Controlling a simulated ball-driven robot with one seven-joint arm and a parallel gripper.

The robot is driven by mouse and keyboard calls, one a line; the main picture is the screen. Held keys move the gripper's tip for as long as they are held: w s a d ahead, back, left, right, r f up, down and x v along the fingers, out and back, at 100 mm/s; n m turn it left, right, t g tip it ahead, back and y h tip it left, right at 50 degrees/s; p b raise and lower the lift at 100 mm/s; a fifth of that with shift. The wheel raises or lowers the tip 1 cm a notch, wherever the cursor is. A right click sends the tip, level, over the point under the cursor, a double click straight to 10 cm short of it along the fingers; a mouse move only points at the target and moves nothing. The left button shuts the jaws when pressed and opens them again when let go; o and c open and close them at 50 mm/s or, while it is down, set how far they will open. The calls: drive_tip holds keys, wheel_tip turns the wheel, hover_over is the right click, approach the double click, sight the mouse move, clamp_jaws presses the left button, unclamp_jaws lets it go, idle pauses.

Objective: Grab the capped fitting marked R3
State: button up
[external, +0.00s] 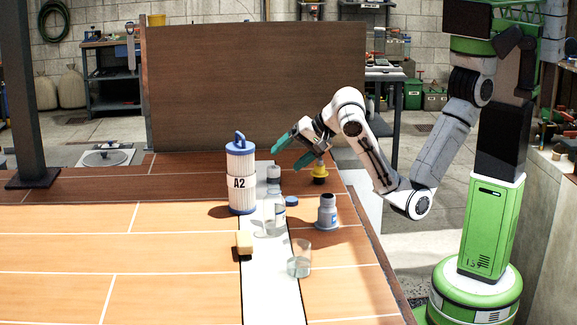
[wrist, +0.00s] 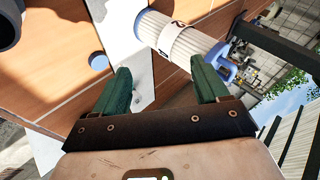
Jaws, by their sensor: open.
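No R3 marking is readable in either view. A grey fitting with a wide base and a blue label (external: 327,212) stands upright right of the white strip. My gripper (external: 282,152) has green fingers, is open and empty, and hangs above the far part of the table. In the wrist view, my gripper (wrist: 157,85) has its fingers spread, with a pale surface showing between them.
A yellow-topped piece (external: 319,170) is below my gripper. The left wooden surface is clear.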

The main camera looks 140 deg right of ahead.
drive_tip(key=s+d+g+y+b, duration=0.1)
drive_tip(key=s+d+g, duration=0.1)
drive_tip(key=s+d, duration=0.35)
drive_tip(key=s+d+g+y, duration=0.1)
drive_tip(key=s+d+g, duration=0.15)
drive_tip(key=d, duration=0.55)
drive_tip(key=n+t+y+b, duration=0.1)
drive_tip(key=n+y+b, duration=0.1)
drive_tip(key=n+y, duration=0.45)
hover_over(274, 167)
wheel_tip(274, 167, down, 3)
drive_tip(key=shift+n, duration=0.35)
drive_tip(key=f, duration=0.5)
drive_tip(key=shift+w+d+f, duration=0.15)
drive_tip(key=shift+d+f, duration=0.1)
drive_tip(key=shift+a+f+p, duration=0.15)
drive_tip(key=shift+f+p, duration=0.35)
drive_tip(key=shift+f, duration=0.8)
drive_tip(key=shift+a+f+p, duration=0.1)
drive_tip(key=shift+f+p, duration=0.35)
drive_tip(key=shift+f, duration=0.85)
drive_tip(key=c, duration=1.2)
drive_tip(key=shift+r, duration=0.1)
